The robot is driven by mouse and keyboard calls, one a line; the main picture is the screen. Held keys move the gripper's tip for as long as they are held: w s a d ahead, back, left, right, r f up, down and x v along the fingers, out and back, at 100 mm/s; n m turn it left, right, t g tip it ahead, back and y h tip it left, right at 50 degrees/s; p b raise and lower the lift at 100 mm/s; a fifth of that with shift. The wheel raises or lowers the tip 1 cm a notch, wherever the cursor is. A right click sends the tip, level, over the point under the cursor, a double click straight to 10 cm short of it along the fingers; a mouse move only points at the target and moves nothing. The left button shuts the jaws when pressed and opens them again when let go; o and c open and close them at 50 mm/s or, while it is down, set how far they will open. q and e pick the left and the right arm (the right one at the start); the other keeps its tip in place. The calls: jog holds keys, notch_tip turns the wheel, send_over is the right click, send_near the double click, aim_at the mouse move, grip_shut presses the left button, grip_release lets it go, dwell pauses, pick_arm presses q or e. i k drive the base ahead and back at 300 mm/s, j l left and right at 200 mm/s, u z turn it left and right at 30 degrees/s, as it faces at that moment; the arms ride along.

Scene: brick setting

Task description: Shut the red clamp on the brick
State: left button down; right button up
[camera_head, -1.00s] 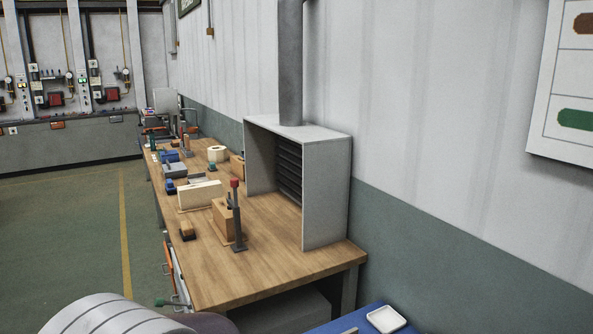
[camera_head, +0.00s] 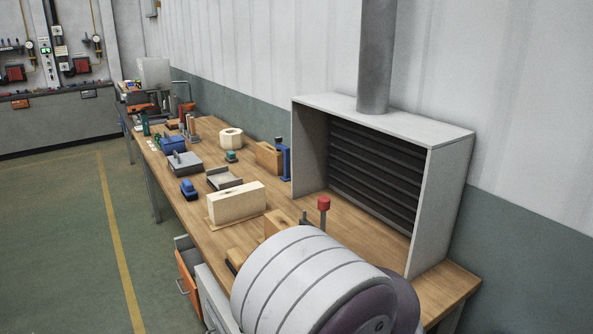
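A red-topped clamp handle (camera_head: 323,203) stands upright on the wooden workbench (camera_head: 340,190), in front of the grey open-fronted box. Its lower part is hidden behind a white rounded part of my own body. A tan wooden block (camera_head: 277,222) is just left of the handle, its lower part also hidden. I cannot tell whether the clamp touches it. A cream brick-like block (camera_head: 236,203) stands on a thin board farther left. Neither of my grippers is in view.
The grey box with dark slats (camera_head: 448,195) and its pipe (camera_head: 376,60) stand at the bench's right. Blue tools (camera_head: 188,190), a grey tray (camera_head: 223,178) and a white roll (camera_head: 231,138) lie farther back. A drawer (camera_head: 187,268) hangs open at the bench front.

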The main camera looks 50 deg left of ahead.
aim_at(324, 201)
jog(key=j, duration=0.8)
jog(key=k+j, duration=0.15)
jog(key=j, duration=0.65)
